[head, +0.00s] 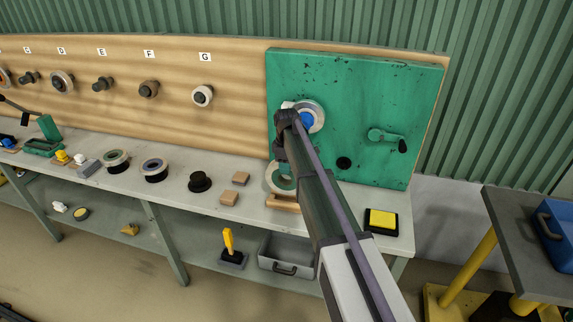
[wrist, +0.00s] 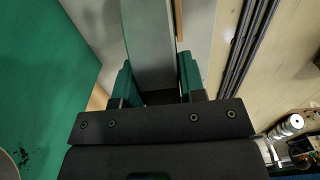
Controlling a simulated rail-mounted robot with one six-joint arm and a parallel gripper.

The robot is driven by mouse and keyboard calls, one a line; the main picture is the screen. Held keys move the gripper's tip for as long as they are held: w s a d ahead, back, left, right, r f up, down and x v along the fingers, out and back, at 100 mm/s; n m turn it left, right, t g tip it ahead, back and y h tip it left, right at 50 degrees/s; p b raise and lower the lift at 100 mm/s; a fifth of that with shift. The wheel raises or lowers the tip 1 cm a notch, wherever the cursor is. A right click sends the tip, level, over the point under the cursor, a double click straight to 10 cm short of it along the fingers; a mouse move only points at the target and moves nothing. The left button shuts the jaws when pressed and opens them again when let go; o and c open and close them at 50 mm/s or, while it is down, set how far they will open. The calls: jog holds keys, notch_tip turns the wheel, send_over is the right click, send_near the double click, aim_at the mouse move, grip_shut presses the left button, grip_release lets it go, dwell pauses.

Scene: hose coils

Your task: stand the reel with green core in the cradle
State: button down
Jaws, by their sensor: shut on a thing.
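The reel with green core (head: 271,177) is a pale ring standing upright at the right part of the bench, partly hidden by my arm. My gripper (head: 281,160) comes down on it from above. In the wrist view my gripper (wrist: 157,78) has its two green fingers on either side of the reel's grey rim (wrist: 153,40), seen edge-on, and is shut on it. The wooden cradle (head: 284,204) is right below the reel, partly behind my arm. Whether the reel rests in the cradle or hangs just above it, I cannot tell.
A green panel (head: 400,85) with a blue-cored reel (head: 318,116) and a crank handle (head: 385,137) rises behind. Wooden blocks (head: 230,198), a black flanged piece (head: 199,182) and other reels (head: 155,166) stand to the left. A yellow-topped pad (head: 381,220) lies to the right.

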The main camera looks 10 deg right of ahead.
jog(key=shift+f+b, duration=2.7)
dwell(0.9)
dwell(0.3)
jog(key=c, duration=0.6)
grip_release()
jog(key=shift+r, duration=0.1)
jog(key=shift+r+p, duration=3.5)
jog(key=shift+p, duration=0.05)
notch_tip(320, 180, up, 11)
jog(key=p, duration=1.1)
send_over(287, 183)
jog(key=shift+w+f, duration=0.1)
